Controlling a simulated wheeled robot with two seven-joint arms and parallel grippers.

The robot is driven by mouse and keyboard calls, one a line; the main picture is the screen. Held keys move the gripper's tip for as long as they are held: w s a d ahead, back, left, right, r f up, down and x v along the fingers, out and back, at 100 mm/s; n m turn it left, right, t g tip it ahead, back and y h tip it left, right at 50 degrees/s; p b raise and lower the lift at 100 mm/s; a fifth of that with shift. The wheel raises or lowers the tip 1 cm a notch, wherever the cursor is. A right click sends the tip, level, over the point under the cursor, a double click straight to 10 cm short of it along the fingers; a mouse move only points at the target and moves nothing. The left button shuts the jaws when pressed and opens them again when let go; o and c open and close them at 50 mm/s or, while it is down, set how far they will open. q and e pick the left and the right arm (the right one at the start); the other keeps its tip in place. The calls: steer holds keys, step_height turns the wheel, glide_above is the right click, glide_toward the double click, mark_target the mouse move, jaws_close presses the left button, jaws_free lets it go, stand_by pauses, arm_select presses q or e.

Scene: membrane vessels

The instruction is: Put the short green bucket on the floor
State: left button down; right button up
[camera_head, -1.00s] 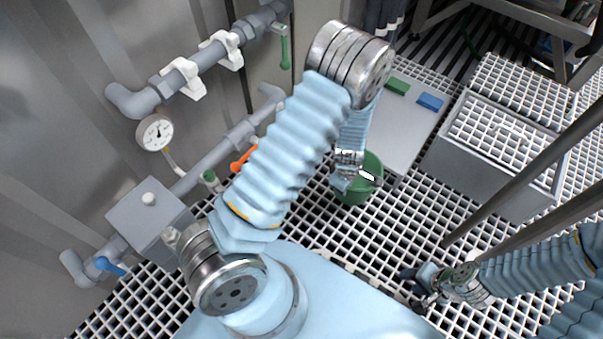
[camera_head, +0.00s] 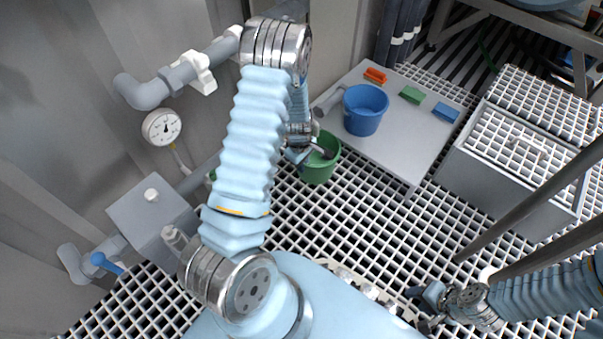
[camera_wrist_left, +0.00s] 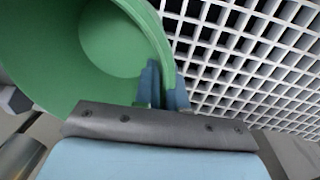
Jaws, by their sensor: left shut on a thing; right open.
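The short green bucket (camera_head: 320,171) is in the middle of the head view, in front of the low grey platform's left side, over the white floor grating (camera_head: 330,215). My left gripper (camera_head: 322,150) is shut on its rim. In the left wrist view the blue fingers (camera_wrist_left: 162,88) pinch the rim of the bucket (camera_wrist_left: 60,62), and its inside looks empty. I cannot tell whether its base touches the grating. My right gripper (camera_head: 422,306) is open and empty, low at the right above the grating.
A blue bucket (camera_head: 365,109) stands on the low grey platform (camera_head: 393,150), with orange (camera_head: 375,76), green (camera_head: 411,95) and blue (camera_head: 445,112) blocks behind. A grey box (camera_head: 510,165) stands right. Pipes and a gauge (camera_head: 161,127) line the left wall. The grating between is bare.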

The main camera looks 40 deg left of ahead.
mark_target(302, 176)
arm_select(q)
step_height(302, 176, down, 5)
steer(key=shift+a+f+b, duration=0.1)
steer(key=shift+a+b, duration=0.05)
steer(key=shift+b, duration=0.95)
steer(key=c, duration=1.2)
jaws_free()
step_height(302, 176, up, 12)
steer(key=s+p, duration=0.1)
steer(key=p, duration=0.3)
steer(key=s+d+f+m+h, duration=0.1)
steer(key=s+d+f+m, duration=0.1)
steer(key=s+d+m, duration=0.3)
steer(key=s+d+f+m+h, duration=0.1)
steer(key=s+d+f+m, duration=0.2)
steer(key=d, duration=0.8)
steer(key=s+d+f+m+h, duration=0.1)
steer(key=s+d+f+m, duration=0.1)
steer(key=s+d+m, duration=0.4)
steer(key=shift+s+d+f+m+h, duration=0.35)
steer(key=shift+d+m, duration=0.25)
steer(key=shift+d, duration=0.35)
